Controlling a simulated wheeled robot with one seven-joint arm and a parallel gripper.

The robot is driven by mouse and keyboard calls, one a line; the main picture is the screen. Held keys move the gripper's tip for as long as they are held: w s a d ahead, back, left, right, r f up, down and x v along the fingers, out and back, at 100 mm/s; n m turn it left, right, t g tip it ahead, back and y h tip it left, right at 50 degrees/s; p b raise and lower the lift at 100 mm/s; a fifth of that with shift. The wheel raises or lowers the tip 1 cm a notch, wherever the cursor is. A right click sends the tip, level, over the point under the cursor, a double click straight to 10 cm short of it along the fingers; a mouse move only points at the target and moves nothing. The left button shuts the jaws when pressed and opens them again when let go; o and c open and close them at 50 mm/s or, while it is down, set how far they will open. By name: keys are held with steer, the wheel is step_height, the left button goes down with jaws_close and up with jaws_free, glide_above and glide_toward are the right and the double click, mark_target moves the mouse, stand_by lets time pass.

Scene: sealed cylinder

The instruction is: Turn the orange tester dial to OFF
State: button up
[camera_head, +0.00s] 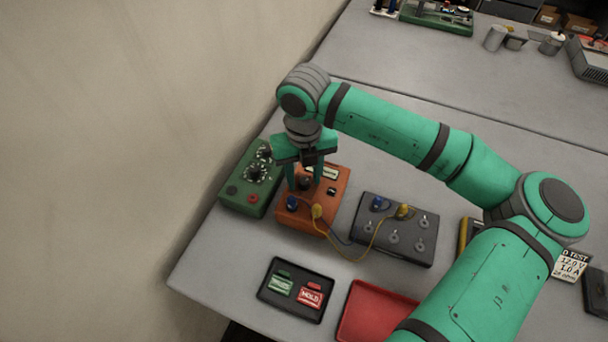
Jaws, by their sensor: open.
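The orange tester (332,203) stands on the grey bench, between a green box and a dark grey box. Its dark dial (305,183) sits on the top face, partly hidden by my gripper. My gripper (305,186) points down over the tester, with its green fingers open on either side of the dial. I cannot tell whether the fingers touch it. The dial's marks and the OFF position are too small or hidden to read. A blue plug and a yellow plug (317,211) sit at the tester's front edge.
The green box (236,193) with dials stands close on the left. The dark grey box (400,246) is on the right, joined to the tester by a yellow lead. A black tray (268,291) with green and red tags and a red tray (372,306) lie in front.

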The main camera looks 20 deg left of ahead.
jaws_close()
steer(key=shift+n, duration=0.3)
steer(key=n, duration=0.2)
steer(key=shift+w+n, duration=0.1)
steer(key=shift+n, duration=0.2)
steer(key=n, duration=0.4)
steer(key=shift+n, duration=0.3)
steer(key=n, duration=0.4)
steer(key=shift+r, duration=0.1)
steer(key=shift+n, duration=2)
jaws_free()
